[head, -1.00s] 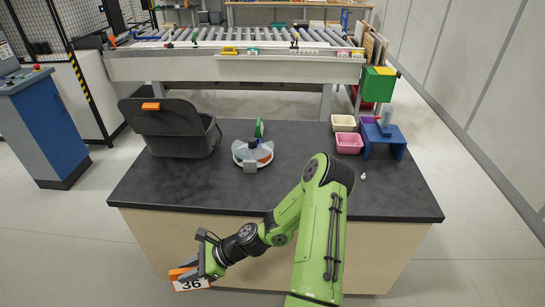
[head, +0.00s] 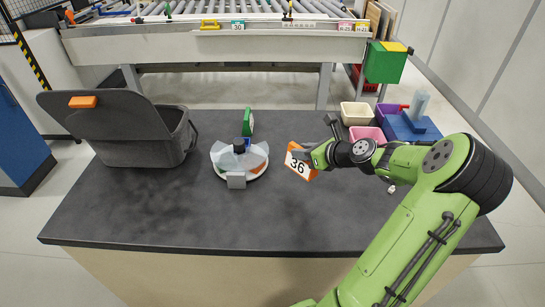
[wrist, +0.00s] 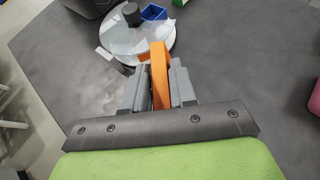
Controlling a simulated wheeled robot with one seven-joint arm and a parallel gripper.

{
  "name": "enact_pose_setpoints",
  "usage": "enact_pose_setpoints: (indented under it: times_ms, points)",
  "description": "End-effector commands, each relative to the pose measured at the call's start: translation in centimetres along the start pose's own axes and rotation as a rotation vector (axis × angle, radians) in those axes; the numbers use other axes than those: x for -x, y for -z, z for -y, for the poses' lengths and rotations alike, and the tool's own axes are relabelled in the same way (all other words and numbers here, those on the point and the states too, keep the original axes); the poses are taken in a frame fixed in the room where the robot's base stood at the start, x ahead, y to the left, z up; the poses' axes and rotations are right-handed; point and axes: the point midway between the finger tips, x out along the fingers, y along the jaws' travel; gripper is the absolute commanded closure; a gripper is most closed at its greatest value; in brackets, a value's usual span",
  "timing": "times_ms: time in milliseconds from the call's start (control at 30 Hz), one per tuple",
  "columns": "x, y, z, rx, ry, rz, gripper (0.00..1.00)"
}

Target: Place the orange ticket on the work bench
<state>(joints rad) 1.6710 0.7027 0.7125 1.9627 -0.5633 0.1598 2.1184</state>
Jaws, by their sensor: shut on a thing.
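The orange ticket (head: 301,161) has a white face marked 36. My gripper (head: 312,156) is shut on it, over the right half of the dark work bench (head: 280,215). In the wrist view the ticket (wrist: 159,76) stands on edge between the two grey fingers of my gripper (wrist: 160,86). Its far end points toward the round white turntable. I cannot tell whether its lower edge touches the bench top.
The round turntable (head: 240,175) holds a blue piece and lies left of the ticket. A dark open-lidded bin (head: 150,150) stands at the left. Pink (head: 366,134) and cream (head: 355,114) bins and a blue stand (head: 411,130) are at the back right. The bench front is clear.

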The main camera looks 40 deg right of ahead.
Motion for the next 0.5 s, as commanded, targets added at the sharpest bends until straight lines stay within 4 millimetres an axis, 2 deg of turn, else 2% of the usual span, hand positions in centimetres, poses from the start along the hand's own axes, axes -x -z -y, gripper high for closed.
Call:
enact_pose_setpoints:
  times_ms: [200, 367, 500]
  points:
    - [-2.2, 4.2, 0.2, -0.008, 0.002, 0.001, 1.0]
    - [-3.2, 6.0, 0.2, -0.005, 0.003, 0.0, 1.0]
    - [-4.5, 8.3, 0.1, -0.007, 0.001, 0.0, 1.0]
